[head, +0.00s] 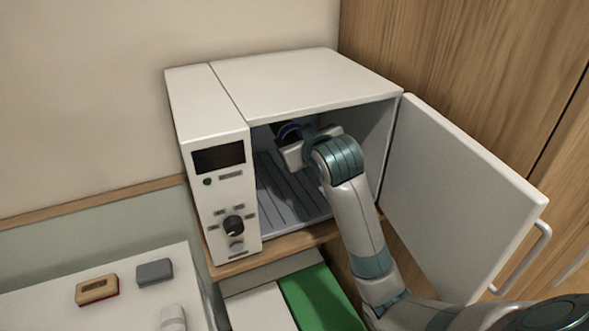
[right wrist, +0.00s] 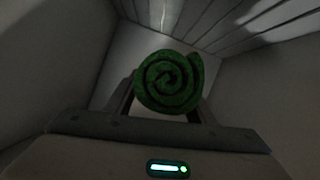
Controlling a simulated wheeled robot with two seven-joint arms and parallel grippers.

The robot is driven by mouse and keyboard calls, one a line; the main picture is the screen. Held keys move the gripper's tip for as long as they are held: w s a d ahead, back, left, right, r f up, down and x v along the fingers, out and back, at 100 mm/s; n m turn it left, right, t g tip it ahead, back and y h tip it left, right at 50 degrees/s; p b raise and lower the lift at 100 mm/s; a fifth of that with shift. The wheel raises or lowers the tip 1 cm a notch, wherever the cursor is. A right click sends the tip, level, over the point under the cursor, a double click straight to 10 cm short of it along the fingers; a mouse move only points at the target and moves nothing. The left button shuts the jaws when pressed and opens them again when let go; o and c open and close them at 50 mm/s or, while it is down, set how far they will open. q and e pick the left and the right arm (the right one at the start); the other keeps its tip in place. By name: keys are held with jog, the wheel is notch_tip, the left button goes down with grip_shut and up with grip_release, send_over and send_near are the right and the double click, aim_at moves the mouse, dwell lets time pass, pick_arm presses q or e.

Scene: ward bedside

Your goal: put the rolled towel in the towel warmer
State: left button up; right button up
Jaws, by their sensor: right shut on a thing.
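The towel warmer (head: 300,78) is a white box with its door (head: 465,200) swung open to the right. My right arm reaches in through the opening, and my right gripper (head: 292,140) is inside the chamber, its fingers mostly hidden in the head view. In the right wrist view the rolled towel (right wrist: 168,82), green with its spiral end showing, is between the fingers of my right gripper (right wrist: 162,105), which is shut on it. The slatted chamber floor (head: 285,190) shows below the gripper in the head view. I cannot tell whether the towel touches it. My left gripper is not in view.
The warmer stands on a wooden shelf (head: 275,252). A control panel with a dark display (head: 218,158) and knob is left of the opening. A white table (head: 130,315) at lower left holds a red-edged block (head: 97,289) and a grey block (head: 154,272). A wooden cabinet is at right.

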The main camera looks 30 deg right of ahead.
aim_at(295, 180)
notch_tip(295, 180, down, 4)
jog(key=shift+p, duration=0.5)
jog(key=shift+f, duration=0.15)
jog(key=shift+f, duration=0.1)
notch_tip(295, 180, down, 3)
jog(key=shift+f+p, duration=0.15)
jog(key=shift+p, duration=0.5)
jog(key=shift+f, duration=0.35)
jog(key=o, duration=1.2)
jog(key=shift+f, duration=0.1)
